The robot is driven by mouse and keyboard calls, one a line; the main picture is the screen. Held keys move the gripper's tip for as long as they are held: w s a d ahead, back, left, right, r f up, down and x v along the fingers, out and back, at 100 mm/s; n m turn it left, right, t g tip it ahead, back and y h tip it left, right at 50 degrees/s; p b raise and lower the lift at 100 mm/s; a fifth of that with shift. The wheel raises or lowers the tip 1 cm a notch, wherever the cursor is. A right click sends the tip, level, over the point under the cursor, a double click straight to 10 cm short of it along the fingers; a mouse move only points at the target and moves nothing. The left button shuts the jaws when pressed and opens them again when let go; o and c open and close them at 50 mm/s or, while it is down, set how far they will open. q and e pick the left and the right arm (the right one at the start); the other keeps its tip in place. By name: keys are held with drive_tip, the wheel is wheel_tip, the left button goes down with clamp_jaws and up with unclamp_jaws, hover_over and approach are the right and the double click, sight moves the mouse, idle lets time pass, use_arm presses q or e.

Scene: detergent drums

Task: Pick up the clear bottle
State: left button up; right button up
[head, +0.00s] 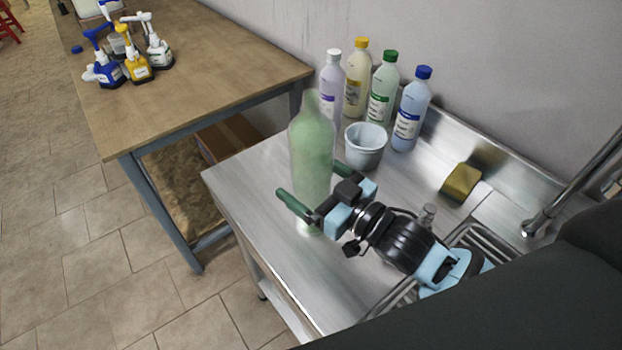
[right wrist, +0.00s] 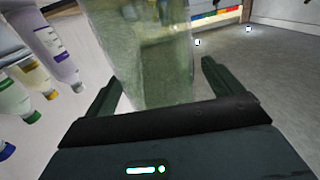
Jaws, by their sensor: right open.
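The clear bottle (head: 311,140), tall, translucent and pale green, stands upright near the left edge of the steel counter in the head view. In the right wrist view, the clear bottle (right wrist: 150,50) fills the space between the two fingers. My right gripper (head: 309,178) is open, with one dark green finger on each side of the bottle's lower half. The right wrist view shows the fingers of my right gripper (right wrist: 160,75) apart, with a gap visible beside the bottle on the right. The part of the bottle behind the gripper is hidden. My left gripper is not in view.
Several capped bottles, including a blue-capped one (head: 411,110), stand along the wall behind a grey bucket (head: 365,147). A yellow sponge (head: 461,182) lies near the sink and its tap (head: 540,222). Spray bottles (head: 135,60) stand on the wooden table (head: 215,75).

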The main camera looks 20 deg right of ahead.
drive_tip(key=c, duration=1.1)
drive_tip(key=shift+o, duration=0.2)
drive_tip(key=shift+r, duration=0.1)
